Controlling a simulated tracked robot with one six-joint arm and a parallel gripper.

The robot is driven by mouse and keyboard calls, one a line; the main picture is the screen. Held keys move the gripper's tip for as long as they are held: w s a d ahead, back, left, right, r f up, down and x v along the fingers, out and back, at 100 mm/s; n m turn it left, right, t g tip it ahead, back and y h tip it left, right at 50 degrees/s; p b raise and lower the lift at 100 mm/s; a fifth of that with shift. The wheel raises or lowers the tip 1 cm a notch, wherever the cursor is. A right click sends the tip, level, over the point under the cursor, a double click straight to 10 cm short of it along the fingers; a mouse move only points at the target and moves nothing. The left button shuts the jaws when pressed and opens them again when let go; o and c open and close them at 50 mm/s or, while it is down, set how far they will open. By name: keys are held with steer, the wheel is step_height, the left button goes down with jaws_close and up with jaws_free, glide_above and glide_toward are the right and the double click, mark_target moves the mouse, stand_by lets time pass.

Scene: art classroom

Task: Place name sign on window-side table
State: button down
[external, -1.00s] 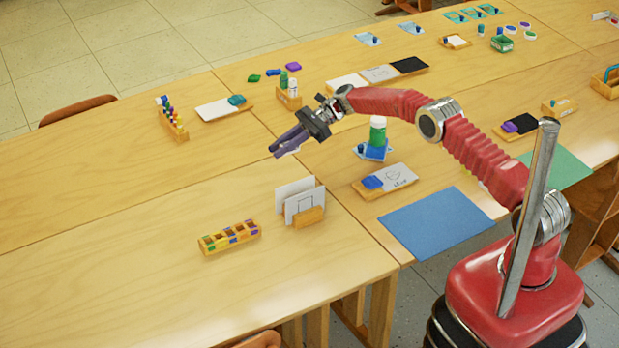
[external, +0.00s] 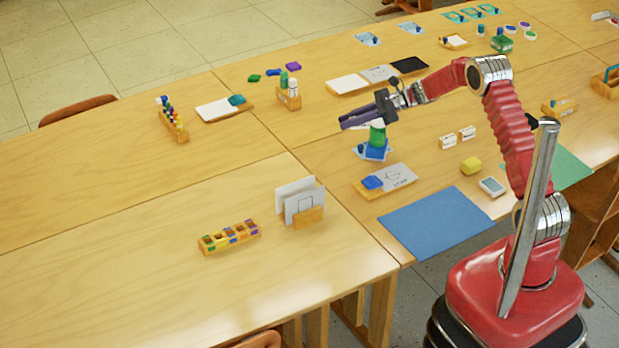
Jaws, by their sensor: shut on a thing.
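My gripper (external: 352,121) is raised above the table on the right, its dark fingers pointing left, in front of the top of a green-and-white jar. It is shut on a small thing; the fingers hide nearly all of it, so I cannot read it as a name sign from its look. Long light-wood tables (external: 90,260) fill the view; no window shows, so I cannot tell which is the window-side one.
The green-and-white jar (external: 377,139) stands below my gripper. A card holder (external: 308,217), a paint-block rack (external: 229,237), a blue mat (external: 437,223) and a yellow block (external: 471,165) lie around. The left tables have wide bare areas.

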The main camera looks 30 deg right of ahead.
steer(key=s+d+m+t+h, duration=0.35)
steer(key=s+d, duration=0.45)
steer(key=d, duration=0.4)
steer(key=s+a+f+y, duration=0.1)
steer(key=s+f, duration=0.2)
steer(key=s, duration=0.3)
steer(key=s+a+f+n+g+y, duration=0.1)
steer(key=s+f, duration=0.3)
steer(key=s, duration=0.3)
steer(key=shift+s, duration=0.2)
steer(key=shift+a+n+g+y, duration=0.1)
steer(key=shift+n+g+y, duration=0.15)
steer(key=shift+n+g, duration=0.1)
